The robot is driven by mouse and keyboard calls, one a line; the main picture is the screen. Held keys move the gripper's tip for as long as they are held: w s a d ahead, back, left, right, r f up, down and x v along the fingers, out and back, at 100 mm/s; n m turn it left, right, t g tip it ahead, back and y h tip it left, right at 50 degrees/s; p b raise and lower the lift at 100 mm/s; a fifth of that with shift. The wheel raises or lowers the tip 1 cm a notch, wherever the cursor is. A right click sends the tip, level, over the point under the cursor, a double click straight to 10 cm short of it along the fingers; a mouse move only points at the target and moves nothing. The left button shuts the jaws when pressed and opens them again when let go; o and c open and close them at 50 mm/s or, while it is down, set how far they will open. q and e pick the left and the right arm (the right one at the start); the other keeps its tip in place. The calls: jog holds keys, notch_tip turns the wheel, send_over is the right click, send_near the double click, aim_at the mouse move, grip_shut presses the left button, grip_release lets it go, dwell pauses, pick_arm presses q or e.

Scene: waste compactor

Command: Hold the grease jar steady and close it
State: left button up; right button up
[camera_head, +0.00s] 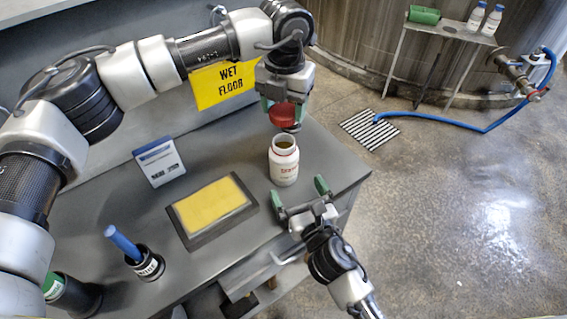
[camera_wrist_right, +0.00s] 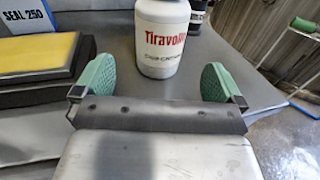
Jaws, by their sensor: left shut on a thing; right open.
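The grease jar (camera_head: 284,165) is white with red lettering and stands upright and open on the grey bench, brownish grease showing in its mouth. It also shows in the right wrist view (camera_wrist_right: 163,45), just beyond the fingertips. My left gripper (camera_head: 283,103) is shut on the red lid (camera_head: 283,115) and holds it above the jar, apart from the rim. My right gripper (camera_head: 299,190) is open, its green fingers spread on the near side of the jar. It also shows in the right wrist view (camera_wrist_right: 158,85), with nothing between its fingers.
On the grey bench (camera_head: 235,165) are a yellow pad in a dark tray (camera_head: 212,208), a small sign (camera_head: 159,161) and a black holder with a blue handle (camera_head: 148,263). A yellow wet-floor sign (camera_head: 224,84) is behind. The bench's right edge is close to the jar.

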aim_at(289, 173)
pick_arm(q)
jog(key=shift+s, duration=0.1)
pick_arm(e)
jog(key=x, duration=0.8)
jog(key=shift+w+a, duration=0.1)
jog(key=shift+w, duration=0.05)
jog(key=shift+c, duration=0.3)
jog(key=c, duration=1.3)
pick_arm(q)
jog(key=shift+f, duration=2.45)
jog(key=shift+f, duration=0.9)
jog(key=shift+d+f, duration=0.1)
jog(key=shift+f, duration=0.45)
